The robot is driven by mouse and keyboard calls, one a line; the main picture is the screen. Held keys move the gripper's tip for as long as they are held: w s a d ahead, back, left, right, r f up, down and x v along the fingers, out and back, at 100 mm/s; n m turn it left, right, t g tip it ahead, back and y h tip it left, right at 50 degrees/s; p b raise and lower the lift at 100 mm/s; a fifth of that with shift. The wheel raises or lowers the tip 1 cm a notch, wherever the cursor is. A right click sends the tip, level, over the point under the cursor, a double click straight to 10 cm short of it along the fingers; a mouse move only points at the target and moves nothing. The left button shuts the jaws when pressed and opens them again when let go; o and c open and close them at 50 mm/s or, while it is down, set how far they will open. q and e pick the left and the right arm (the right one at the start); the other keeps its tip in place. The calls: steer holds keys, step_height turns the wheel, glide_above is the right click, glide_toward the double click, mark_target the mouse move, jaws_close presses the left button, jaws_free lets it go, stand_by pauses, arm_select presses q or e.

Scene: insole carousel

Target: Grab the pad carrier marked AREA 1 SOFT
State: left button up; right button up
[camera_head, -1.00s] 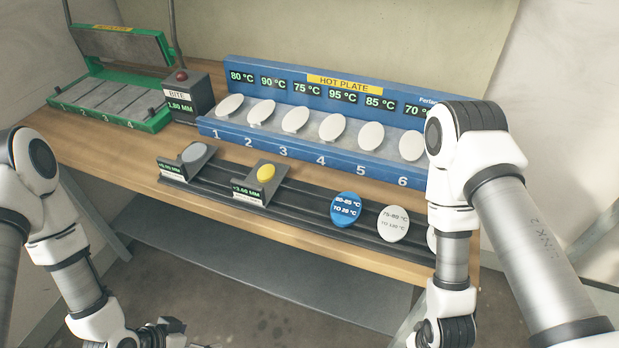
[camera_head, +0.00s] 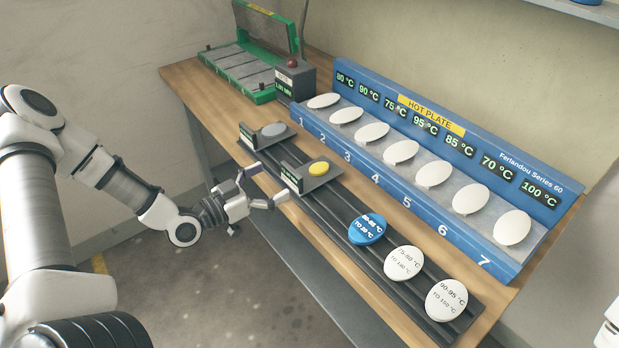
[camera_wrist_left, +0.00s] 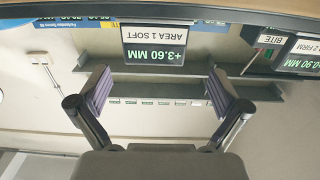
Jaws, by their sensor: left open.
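The AREA 1 SOFT pad carrier (camera_head: 312,182) is a dark grey holder with a yellow oval pad (camera_head: 318,168), on the black rail at the table's front. Its label, "+3.60 MM AREA 1 SOFT" (camera_wrist_left: 156,45), shows upside down in the left wrist view, between and beyond my fingers. My left gripper (camera_head: 267,184) is open and empty, just in front of this carrier and apart from it; its two purple-padded fingers also show in the left wrist view (camera_wrist_left: 160,88).
A second carrier (camera_head: 262,142) with a grey pad stands to the left on the rail. Blue and white temperature discs (camera_head: 366,229) stand to the right. The blue hot plate (camera_head: 400,190) with several white pads is behind; a green press (camera_head: 262,95) and BITE box (camera_head: 297,80) are back left.

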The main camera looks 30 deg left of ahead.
mark_target(289, 172)
arm_select(q)
steer(key=x, duration=0.4)
steer(key=b+x, duration=0.1)
steer(key=x, duration=0.1)
steer(key=shift+s+d+r, duration=0.25)
steer(key=shift+d+r, duration=0.05)
steer(key=shift+d, duration=0.05)
steer(key=shift+s+a, duration=0.1)
steer(key=shift+a, duration=0.05)
steer(key=c, duration=1.2)
